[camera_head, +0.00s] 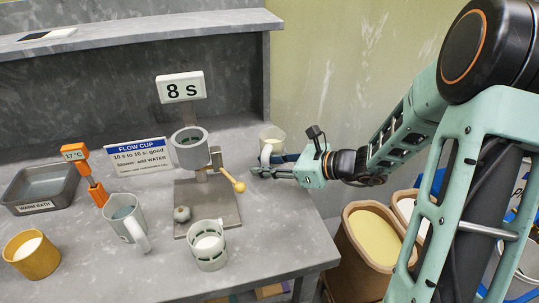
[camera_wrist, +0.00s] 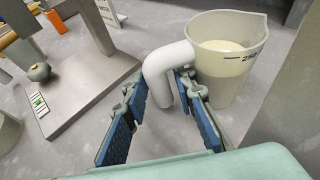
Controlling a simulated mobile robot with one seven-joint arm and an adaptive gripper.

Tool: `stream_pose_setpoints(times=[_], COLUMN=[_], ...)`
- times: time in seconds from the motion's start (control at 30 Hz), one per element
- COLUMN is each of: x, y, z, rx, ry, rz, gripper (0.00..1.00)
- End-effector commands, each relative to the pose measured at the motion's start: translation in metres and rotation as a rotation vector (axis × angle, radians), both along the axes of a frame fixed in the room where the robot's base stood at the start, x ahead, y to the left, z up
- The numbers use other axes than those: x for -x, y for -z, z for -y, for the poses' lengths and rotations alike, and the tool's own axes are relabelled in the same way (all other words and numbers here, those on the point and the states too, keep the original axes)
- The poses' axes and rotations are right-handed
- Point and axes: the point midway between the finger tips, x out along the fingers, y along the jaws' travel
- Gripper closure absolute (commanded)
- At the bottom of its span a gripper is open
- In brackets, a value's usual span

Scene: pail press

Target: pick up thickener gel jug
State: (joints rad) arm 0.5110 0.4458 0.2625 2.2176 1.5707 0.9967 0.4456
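A pale jug (camera_wrist: 225,65) with a measuring mark, cream-coloured contents and a thick white handle (camera_wrist: 165,62) stands upright on the grey worktop. I take it for the thickener gel jug, though no name shows on it. In the head view the jug (camera_head: 272,138) is at the back right of the worktop, partly hidden by my gripper (camera_head: 262,172). In the wrist view my gripper (camera_wrist: 158,92) is open, with its blue-padded fingers on either side of the handle. I cannot tell whether either finger touches it.
The flow cup stand (camera_head: 207,205) with a yellow-knobbed lever (camera_head: 239,186) is left of my gripper. A wall rises behind the jug.

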Motion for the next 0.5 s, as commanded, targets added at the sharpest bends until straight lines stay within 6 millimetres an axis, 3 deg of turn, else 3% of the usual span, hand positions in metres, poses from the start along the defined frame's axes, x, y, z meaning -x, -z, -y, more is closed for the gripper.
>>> stream_pose_setpoints(times=[0.13, 0.37, 0.5], x=[0.0000, 0.0001, 0.0000], y=[-0.0004, -0.0006, -0.0006], z=[0.0002, 0.0003, 0.0003], rx=[0.000, 0.000, 0.000], ry=[0.000, 0.000, 0.000], rz=[0.001, 0.001, 0.001], gripper=[0.76, 1.00, 1.00])
